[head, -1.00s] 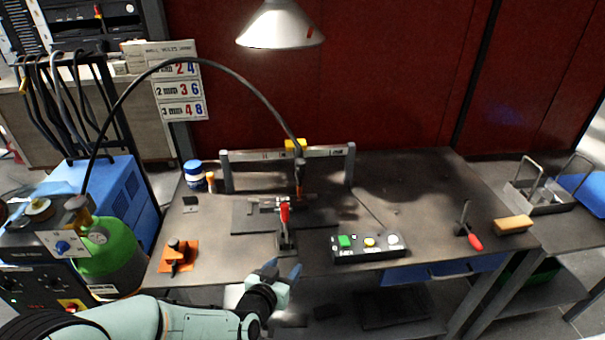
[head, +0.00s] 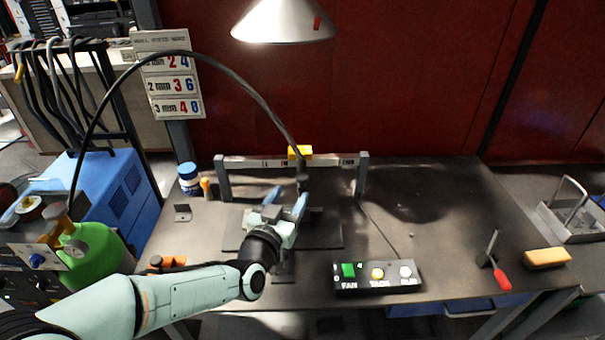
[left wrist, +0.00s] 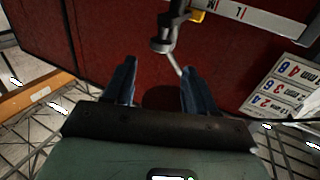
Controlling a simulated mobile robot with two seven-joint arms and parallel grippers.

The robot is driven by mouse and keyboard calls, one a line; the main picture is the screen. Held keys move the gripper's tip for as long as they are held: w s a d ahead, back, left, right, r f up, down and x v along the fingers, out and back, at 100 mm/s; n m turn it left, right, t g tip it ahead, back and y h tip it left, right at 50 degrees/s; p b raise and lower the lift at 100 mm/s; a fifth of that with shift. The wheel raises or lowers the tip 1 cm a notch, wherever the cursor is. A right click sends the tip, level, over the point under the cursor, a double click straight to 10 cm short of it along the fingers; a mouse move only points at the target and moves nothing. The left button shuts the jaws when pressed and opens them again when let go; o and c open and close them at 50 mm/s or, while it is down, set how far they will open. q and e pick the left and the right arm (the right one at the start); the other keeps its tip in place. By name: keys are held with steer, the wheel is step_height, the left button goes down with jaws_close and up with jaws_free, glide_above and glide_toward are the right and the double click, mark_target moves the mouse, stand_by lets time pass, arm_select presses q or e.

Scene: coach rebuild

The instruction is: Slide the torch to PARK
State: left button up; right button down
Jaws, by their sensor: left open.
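The torch (head: 302,181) hangs at the end of a black cable under a yellow carriage (head: 299,152) on a grey rail (head: 240,162). The carriage sits right of the rail's middle. The rail's small marks are too blurred for me to find PARK. My left gripper (head: 287,198) is open, its blue fingers just in front of and below the torch. In the left wrist view, the torch (left wrist: 164,42) is ahead of the open left gripper (left wrist: 158,72), apart from it, beside the yellow carriage (left wrist: 198,15). My right gripper is out of view.
A black button box (head: 378,278) stands at the front of the bench (head: 440,215). A red-handled hammer (head: 499,272) and a wooden block (head: 546,259) lie at the right. A blue-lidded jar (head: 189,179) stands left of the rail. The bench right of the rail is clear.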

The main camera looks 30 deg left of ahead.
mark_target(300, 180)
arm_select(q)
steer(key=w, duration=0.3)
steer(key=w+a+p, duration=0.1)
steer(key=w, duration=0.5)
steer(key=shift+a, duration=0.2)
steer(key=shift+s, duration=0.1)
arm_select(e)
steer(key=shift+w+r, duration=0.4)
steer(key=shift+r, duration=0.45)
arm_select(q)
jaws_close()
